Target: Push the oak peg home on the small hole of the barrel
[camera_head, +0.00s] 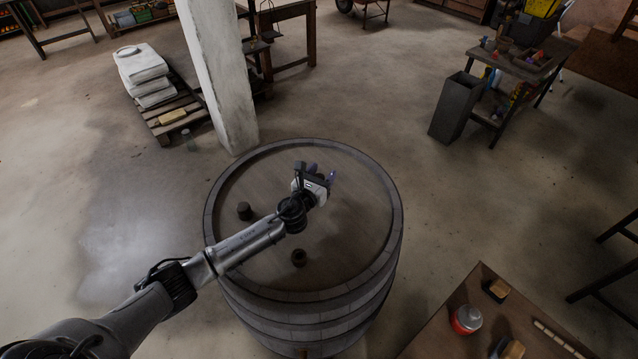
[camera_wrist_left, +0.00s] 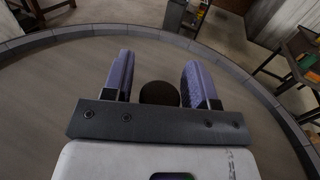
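The barrel (camera_head: 350,215) stands upright with its round wooden head facing up. A short dark brown peg-like piece (camera_head: 244,211) is on the head at the left. A second short brown piece (camera_head: 299,258) is nearer the front. I cannot tell which is oak, and I see no clear small hole. My left gripper (camera_head: 322,176) is over the barrel head, right of centre. In the left wrist view its two purple fingers are apart, with a dark round thing (camera_wrist_left: 159,93) between them. Gaps show beside it; whether it is a peg or a hole is unclear. My right gripper is not in view.
A wooden bench (camera_head: 450,338) with a red-lidded jar (camera_head: 467,319) stands at the front right. A whitewashed post (camera_head: 218,80) rises just behind the barrel. A grey bin (camera_head: 456,107) and a small work table (camera_head: 515,62) are at the back right.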

